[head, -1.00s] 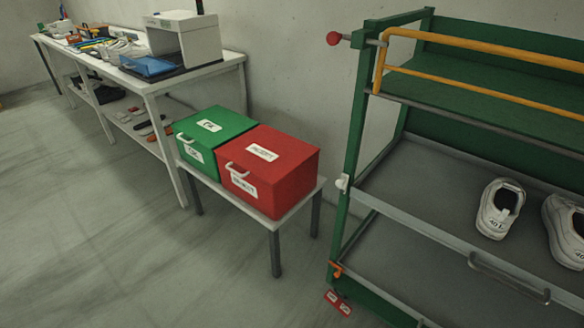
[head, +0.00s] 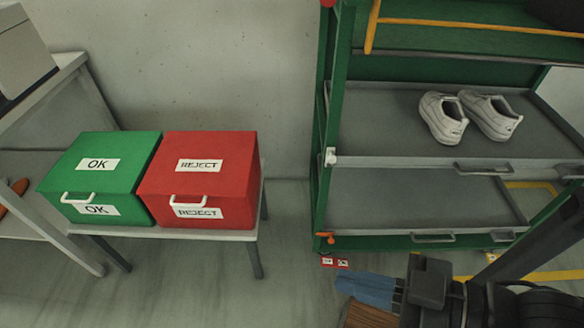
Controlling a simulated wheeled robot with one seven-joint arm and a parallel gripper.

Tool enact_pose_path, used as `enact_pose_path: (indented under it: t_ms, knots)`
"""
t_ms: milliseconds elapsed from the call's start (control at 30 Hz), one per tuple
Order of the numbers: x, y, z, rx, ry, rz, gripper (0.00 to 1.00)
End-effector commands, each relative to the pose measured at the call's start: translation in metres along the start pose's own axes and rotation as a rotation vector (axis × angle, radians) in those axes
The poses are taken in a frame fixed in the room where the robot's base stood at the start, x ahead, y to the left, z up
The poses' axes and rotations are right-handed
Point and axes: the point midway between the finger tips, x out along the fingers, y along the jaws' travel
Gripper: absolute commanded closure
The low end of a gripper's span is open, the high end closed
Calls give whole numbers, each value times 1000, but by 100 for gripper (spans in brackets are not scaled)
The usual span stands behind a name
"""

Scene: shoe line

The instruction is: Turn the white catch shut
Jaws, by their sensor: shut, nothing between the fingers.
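The white catch (head: 330,157) is a small white piece on the left front post of the green rack (head: 330,110). It sits at the front left corner of the upper grey tray (head: 400,161). It is too small to tell which way it is turned. My gripper (head: 347,298) reaches in from the lower right, below and in front of the rack, well apart from the catch. It is shut and empty, with blue and brown parts at its end.
Two white shoes (head: 470,116) stand on the upper tray. A lower tray (head: 420,205) has an orange catch (head: 326,238) near its left corner. A green OK box (head: 100,175) and a red REJECT box (head: 200,180) stand on a low table at left. Floor between table and rack is clear.

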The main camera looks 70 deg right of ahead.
Motion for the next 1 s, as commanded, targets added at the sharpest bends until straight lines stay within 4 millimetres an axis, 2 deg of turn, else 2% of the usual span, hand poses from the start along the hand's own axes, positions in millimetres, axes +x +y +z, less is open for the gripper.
enact_pose_path:
  t_ms: [433,533,567,667,767,800,900,1000]
  knots:
    - [0,0,1,-2,-2,0,100]
    - [7,-1,15,-30,-23,-1,100]
    - [10,-1,24,-49,-38,-2,100]
    - [30,-1,69,-148,-120,0,100]
    - [58,6,130,-300,-246,19,100]
    - [71,12,156,-370,-303,34,100]
    - [102,33,213,-540,-449,89,100]
    - [131,62,256,-705,-595,171,100]
